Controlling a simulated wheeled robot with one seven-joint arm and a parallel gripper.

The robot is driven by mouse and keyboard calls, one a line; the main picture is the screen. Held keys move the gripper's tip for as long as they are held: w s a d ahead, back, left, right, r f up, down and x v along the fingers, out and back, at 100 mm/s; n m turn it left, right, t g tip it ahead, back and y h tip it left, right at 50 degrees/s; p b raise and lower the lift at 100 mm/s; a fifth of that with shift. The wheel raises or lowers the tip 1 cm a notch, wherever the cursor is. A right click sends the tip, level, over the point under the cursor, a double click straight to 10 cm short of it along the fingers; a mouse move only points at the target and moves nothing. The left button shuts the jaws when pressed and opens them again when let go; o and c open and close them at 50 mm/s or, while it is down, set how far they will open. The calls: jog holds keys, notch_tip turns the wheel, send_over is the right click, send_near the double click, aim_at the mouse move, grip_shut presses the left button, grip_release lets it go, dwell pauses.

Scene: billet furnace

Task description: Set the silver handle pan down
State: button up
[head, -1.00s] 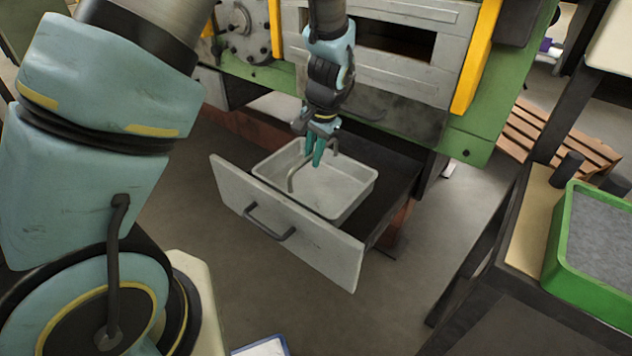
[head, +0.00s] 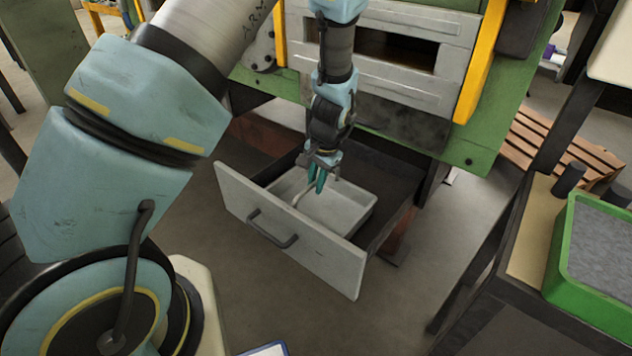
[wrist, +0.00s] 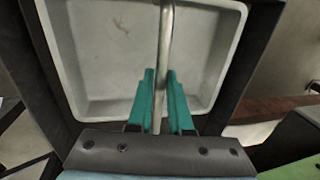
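The silver handle pan (head: 345,208) is a pale grey rectangular tray inside the open drawer (head: 325,262). Its rim sits low behind the drawer front, which hides part of it. I cannot tell whether its underside touches the drawer floor. My gripper (head: 317,181) points down over the pan, with its teal fingers at the handle. In the wrist view, the fingers (wrist: 161,85) are closed on both sides of the silver handle bar (wrist: 165,45), and the pan's empty inside (wrist: 105,45) lies below.
The green furnace (head: 480,140) with yellow uprights stands behind the drawer. A dark bench with a green tray (head: 560,285) is at the right. A slatted wooden pallet (head: 545,150) lies behind it. Floor is clear between drawer and bench.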

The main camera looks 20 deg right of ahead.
jog(key=o, duration=0.4)
jog(key=shift+r, duration=0.15)
notch_tip(320, 180, up, 12)
jog(key=s+d+b, duration=0.1)
jog(key=s+b, duration=0.1)
jog(key=w+a+r+n, duration=0.2)
jog(key=a, duration=0.5)
jog(key=w+a+r+n, duration=0.1)
jog(key=a+n, duration=0.2)
jog(key=a, duration=0.5)
jog(key=s+a+r+n, duration=0.1)
jog(key=s+a+n, duration=0.1)
jog(key=a, duration=0.6)
jog(key=s+a+r+n+h, duration=0.1)
jog(key=s+a+n, duration=0.2)
jog(key=a, duration=0.5)
jog(key=shift+r+n, duration=0.25)
jog(key=shift+n, duration=0.25)
jog(key=shift+a, duration=0.1)
